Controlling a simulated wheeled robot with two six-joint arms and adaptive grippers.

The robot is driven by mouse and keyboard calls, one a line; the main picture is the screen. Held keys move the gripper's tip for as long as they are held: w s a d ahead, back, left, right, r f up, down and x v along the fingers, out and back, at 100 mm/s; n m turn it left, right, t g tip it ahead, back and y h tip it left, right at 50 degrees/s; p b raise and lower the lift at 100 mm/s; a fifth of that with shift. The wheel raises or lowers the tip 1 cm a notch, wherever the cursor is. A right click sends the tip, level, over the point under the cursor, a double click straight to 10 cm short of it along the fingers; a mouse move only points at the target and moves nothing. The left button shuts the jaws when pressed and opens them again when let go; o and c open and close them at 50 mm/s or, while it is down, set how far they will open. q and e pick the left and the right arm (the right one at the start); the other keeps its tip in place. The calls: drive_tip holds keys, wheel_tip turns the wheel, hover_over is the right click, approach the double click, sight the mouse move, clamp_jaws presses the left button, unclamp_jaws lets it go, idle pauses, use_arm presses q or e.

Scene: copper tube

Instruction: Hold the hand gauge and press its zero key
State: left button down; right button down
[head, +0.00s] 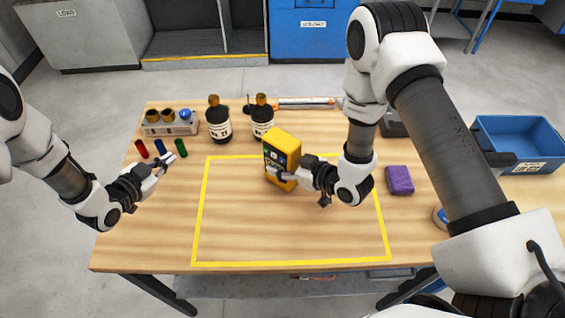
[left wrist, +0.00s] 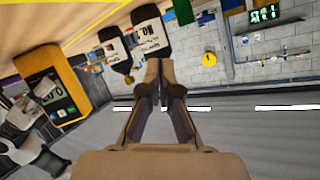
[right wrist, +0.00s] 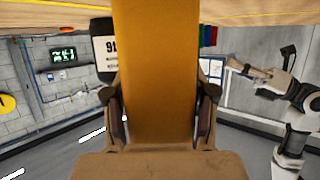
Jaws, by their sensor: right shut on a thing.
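The hand gauge (head: 285,144) is a yellow box with a dark front face carrying a display and small keys. My right gripper (head: 282,176) is shut on it, inside the yellow outline. The gauge's yellow body (right wrist: 155,70) fills the space between the fingers in the right wrist view. Its dark face (left wrist: 60,103) shows at the left of the left wrist view. I cannot tell whether it touches the table or which key is zero. My left gripper (head: 168,160) is empty, left of the gauge and apart from it. Its fingertips meet in the left wrist view (left wrist: 160,68).
Two dark bottles (head: 218,122) (head: 262,118) stand behind the gauge. A rack (head: 171,129) and several small coloured cylinders (head: 160,148) are at the back left. A purple block (head: 399,180) lies right of my right gripper. The front of the yellow outline (head: 290,263) is clear.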

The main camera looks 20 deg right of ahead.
sight(280, 161)
use_arm(q)
drive_tip(key=s+d+r+m+g+h, duration=0.2)
drive_tip(key=s+d+m+g+h, duration=0.1)
drive_tip(key=s+d+m+g, duration=0.6)
drive_tip(key=s+d+r+m+g+h, duration=0.2)
drive_tip(key=s+d+m+g+h, duration=0.15)
drive_tip(key=s+d+m, duration=0.5)
drive_tip(key=w+d+m, duration=0.1)
drive_tip(key=w+d, duration=0.3)
drive_tip(key=w, duration=0.3)
drive_tip(key=shift+d+f+m+g, duration=0.2)
drive_tip(key=shift+d+m+g, duration=0.15)
drive_tip(key=shift+w+d, duration=0.2)
drive_tip(key=shift+d, duration=0.25)
drive_tip(key=shift+s+a, duration=0.25)
drive_tip(key=shift+a, duration=0.25)
